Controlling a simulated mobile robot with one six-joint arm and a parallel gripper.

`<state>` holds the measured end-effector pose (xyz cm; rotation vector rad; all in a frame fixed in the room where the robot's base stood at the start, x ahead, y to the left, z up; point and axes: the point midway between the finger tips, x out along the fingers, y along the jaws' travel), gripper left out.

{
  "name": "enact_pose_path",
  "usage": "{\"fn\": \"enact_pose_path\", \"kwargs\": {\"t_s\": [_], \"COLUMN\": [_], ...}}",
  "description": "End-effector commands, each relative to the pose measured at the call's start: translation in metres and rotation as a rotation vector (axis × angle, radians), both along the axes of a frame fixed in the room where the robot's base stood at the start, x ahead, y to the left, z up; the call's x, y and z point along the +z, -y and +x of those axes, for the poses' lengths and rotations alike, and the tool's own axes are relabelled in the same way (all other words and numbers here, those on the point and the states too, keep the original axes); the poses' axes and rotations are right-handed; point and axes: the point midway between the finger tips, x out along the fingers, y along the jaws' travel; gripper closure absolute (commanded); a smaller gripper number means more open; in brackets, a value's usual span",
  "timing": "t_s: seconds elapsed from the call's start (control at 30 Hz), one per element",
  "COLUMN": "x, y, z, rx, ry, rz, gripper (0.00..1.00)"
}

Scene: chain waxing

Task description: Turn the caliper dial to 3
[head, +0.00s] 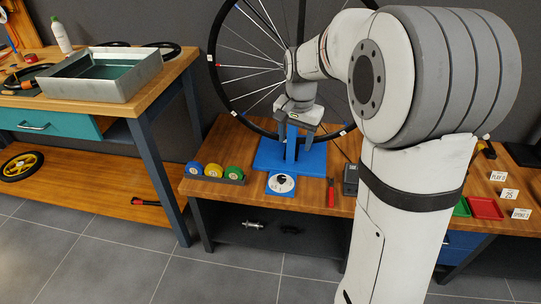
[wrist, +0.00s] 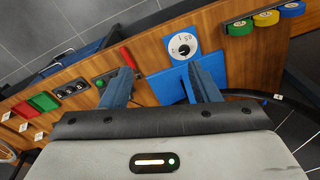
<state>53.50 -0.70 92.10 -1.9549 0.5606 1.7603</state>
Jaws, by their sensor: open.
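The caliper dial (head: 281,183) is a white disc with a black centre on a blue plate at the front edge of the wooden bench. In the wrist view the dial (wrist: 183,46) sits at upper middle, with black markings beside it; I cannot read its setting for certain. My gripper (head: 296,146) is open and empty, pointing down above the blue stand behind the dial. In the wrist view its two fingers (wrist: 158,72) are spread apart, and the dial lies beyond the right finger, not touched.
A spoked wheel (head: 234,92) stands behind my gripper, above the blue stand (head: 267,158). Blue, yellow and green rollers (head: 213,171) sit left of the dial, a red-handled tool (head: 331,194) to its right. Red and green trays (wrist: 43,101) lie farther along the bench.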

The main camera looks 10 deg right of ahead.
Motion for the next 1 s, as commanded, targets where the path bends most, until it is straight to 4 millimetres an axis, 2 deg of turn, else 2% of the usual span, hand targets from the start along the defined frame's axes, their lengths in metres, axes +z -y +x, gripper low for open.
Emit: {"fn": "enact_pose_path", "kwargs": {"t_s": [0.03,0.2,0.3,0.4,0.5,0.6,0.77,1.0], "x": [-0.037,-0.115,-0.157,-0.189,-0.210,-0.221,-0.239,-0.278], "y": [0.000,0.000,0.000,0.001,0.001,0.000,0.000,0.000], "z": [0.023,0.088,0.117,0.138,0.150,0.156,0.157,0.157], "rx": [-0.051,-0.238,-0.334,-0.407,-0.456,-0.482,-0.490,-0.488], "ry": [-0.017,-0.055,-0.075,-0.087,-0.096,-0.101,-0.104,-0.103], "rz": [0.005,0.019,0.023,0.026,0.026,0.028,0.027,0.026], "gripper": [0.44,0.44,0.44,0.44,0.44,0.44,0.44,0.44]}}
